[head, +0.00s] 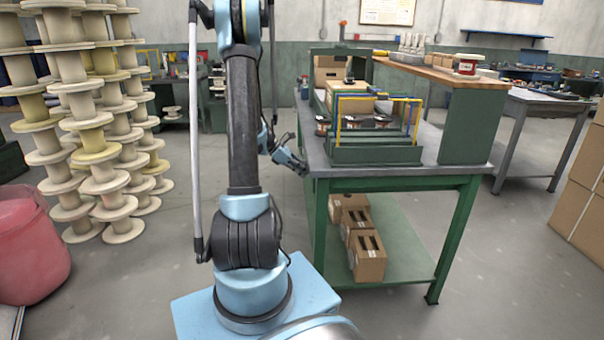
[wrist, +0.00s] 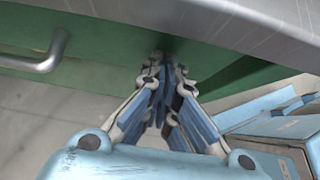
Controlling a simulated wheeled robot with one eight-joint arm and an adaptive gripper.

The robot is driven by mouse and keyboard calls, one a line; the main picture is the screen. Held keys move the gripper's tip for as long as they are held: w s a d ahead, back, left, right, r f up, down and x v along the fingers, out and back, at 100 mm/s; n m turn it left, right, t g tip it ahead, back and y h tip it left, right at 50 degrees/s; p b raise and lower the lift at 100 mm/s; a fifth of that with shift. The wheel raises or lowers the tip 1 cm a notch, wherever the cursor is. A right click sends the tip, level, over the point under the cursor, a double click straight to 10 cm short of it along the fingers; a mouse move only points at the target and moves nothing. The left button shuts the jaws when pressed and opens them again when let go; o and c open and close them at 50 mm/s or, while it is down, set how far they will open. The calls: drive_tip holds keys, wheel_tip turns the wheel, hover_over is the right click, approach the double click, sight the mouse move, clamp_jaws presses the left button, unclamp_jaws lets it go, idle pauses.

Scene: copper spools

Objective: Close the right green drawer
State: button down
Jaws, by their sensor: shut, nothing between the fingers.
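My gripper (head: 302,169) is at the left edge of the green workbench, at the height of its grey top (head: 390,182). In the wrist view my gripper (wrist: 165,65) is shut and empty, its fingertips up against or very near a green drawer front (wrist: 120,55). A metal bar handle (wrist: 42,62) on the green front lies to the left of the fingers. I cannot tell whether the fingertips touch it or how far the drawer stands out. The drawer is hidden in the head view.
The bench's grey top edge (wrist: 262,25) hangs close over the fingers. Cardboard boxes (head: 368,255) stand on the bench's lower shelf. Stacked spools (head: 95,150) and a red bin (head: 30,245) are at the left.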

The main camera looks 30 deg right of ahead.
drive_tip(key=shift+s+d, duration=0.1)
drive_tip(key=shift+d, duration=0.05)
idle(0.3)
drive_tip(key=w+a+f+v, duration=0.1)
drive_tip(key=a+f+v, duration=0.1)
drive_tip(key=v, duration=1.1)
